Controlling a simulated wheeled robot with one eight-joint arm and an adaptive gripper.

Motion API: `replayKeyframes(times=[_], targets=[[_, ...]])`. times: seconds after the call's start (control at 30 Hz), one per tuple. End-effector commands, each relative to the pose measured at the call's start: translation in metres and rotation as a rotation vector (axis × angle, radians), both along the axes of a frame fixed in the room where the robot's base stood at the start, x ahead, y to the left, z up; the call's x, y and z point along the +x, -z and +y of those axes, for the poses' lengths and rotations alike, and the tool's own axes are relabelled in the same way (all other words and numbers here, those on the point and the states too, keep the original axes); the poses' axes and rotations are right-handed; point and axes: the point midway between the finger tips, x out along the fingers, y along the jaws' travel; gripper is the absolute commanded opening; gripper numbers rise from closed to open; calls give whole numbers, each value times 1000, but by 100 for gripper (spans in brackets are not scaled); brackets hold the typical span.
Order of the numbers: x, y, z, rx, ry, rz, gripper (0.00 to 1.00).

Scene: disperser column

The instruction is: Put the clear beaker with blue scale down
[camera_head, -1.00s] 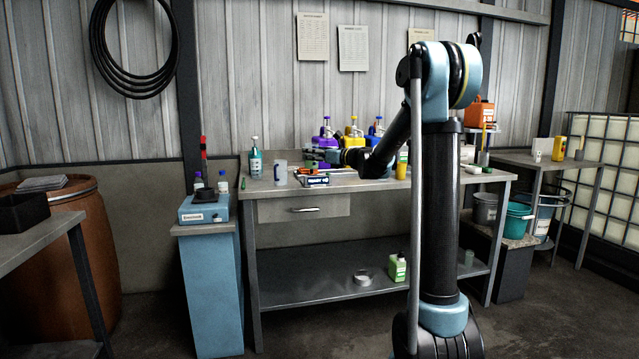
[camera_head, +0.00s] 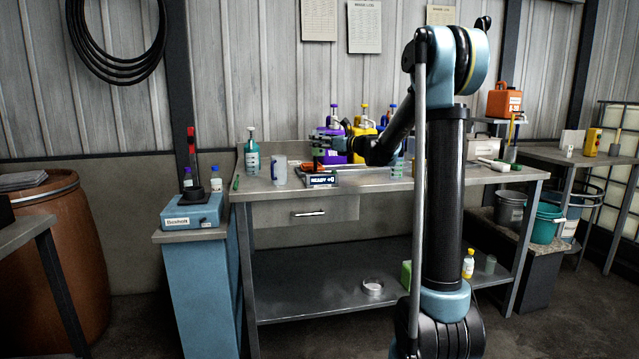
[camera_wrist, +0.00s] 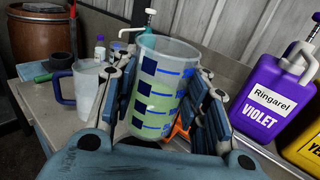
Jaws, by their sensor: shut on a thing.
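The clear beaker with blue scale (camera_wrist: 163,82) is between the fingers of my gripper (camera_wrist: 166,102) in the wrist view. It has blue marks and bands, and its lower half looks greenish. My gripper is shut on it, with fingers on both sides, and it is roughly upright, leaning a little. In the head view my gripper (camera_head: 326,143) is small, over the back part of the steel workbench (camera_head: 385,184). The beaker is too small to make out clearly there.
A pale mug with a blue handle (camera_wrist: 88,92) stands left of the beaker; it also shows in the head view (camera_head: 279,171). A violet jug (camera_wrist: 262,105) and a yellow jug (camera_wrist: 312,145) stand right. A READY box (camera_head: 320,180) sits at the bench front. Bench surface right of it looks clear.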

Motion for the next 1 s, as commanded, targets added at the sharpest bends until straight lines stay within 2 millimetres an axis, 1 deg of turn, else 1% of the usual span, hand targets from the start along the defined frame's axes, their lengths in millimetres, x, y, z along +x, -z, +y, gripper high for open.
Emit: replayKeyframes(times=[0.37, 0.47, 0.6, 0.7, 1.0], targets=[[0, 1, -1, 0, 1, 0, 15], [1, 11, -1, 0, 1, 0, 15], [1, 34, -1, 0, 1, 0, 15], [1, 48, -1, 0, 1, 0, 15], [0, 70, -1, 0, 1, 0, 15]])
